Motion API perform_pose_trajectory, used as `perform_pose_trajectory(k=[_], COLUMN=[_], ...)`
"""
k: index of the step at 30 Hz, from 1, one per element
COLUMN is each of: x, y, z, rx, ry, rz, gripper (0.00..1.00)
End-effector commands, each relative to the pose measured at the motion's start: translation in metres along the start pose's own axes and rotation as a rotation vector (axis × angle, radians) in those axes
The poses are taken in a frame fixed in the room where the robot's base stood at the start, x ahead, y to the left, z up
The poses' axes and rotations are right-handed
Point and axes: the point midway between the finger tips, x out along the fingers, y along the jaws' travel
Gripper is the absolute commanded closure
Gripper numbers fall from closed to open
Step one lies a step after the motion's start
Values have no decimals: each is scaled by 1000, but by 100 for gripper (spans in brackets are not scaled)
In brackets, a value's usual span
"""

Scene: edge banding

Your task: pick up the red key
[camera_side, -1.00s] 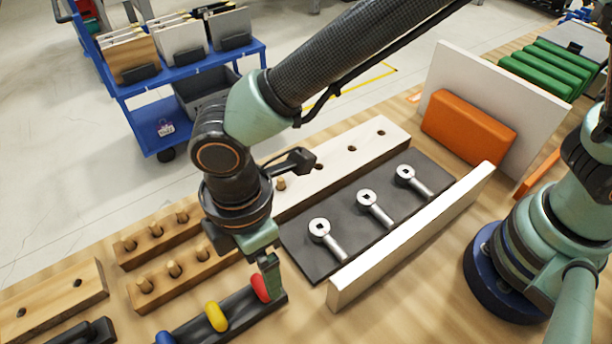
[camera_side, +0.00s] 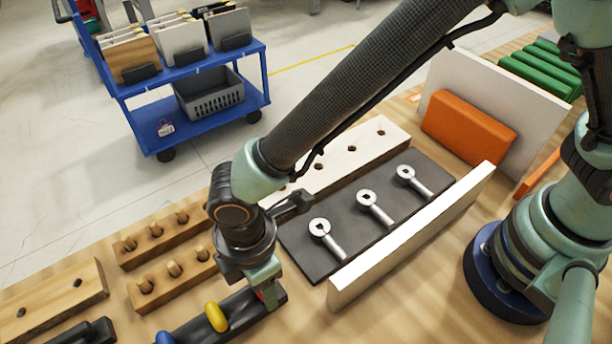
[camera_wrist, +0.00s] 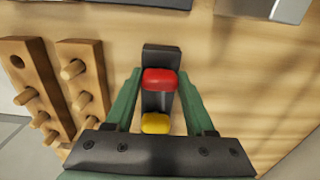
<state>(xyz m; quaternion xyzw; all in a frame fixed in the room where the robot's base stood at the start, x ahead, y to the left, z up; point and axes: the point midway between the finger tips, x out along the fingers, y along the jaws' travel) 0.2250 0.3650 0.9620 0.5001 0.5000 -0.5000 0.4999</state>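The red key (camera_wrist: 160,79) sits in a slot of the black holder (camera_wrist: 161,54), at the end of the row. In the wrist view it lies between the two green fingers of my gripper (camera_wrist: 160,84), one on each side, with a small gap to each. In the side view my gripper (camera_side: 268,294) is low over the right end of the holder. There the fingers hide most of the red key, and only a little red shows. The yellow key (camera_side: 216,316) and the blue key (camera_side: 165,338) stand in the same holder to the left.
Wooden peg blocks (camera_side: 173,269) stand behind and left of the holder. A dark mat (camera_side: 310,263) with silver wrenches lies to the right, with a white bar (camera_side: 412,238) along its front. Bare wooden table lies in front of the holder.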

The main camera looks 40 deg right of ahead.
Motion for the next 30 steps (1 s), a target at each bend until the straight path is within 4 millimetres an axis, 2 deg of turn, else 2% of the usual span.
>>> perform_pose_trajectory(k=[1,3,4,12,17,23,30], x=[0,0,0,-2,-12,-43,-104], y=[0,0,0,0,0,1,1], z=[0,0,0,0,-1,-1,-1], rx=[0,0,0,0,0,0,0], ry=[0,0,0,1,2,5,7], rz=[0,0,0,0,2,3,4], gripper=[71,98,100,100,100,100,100])
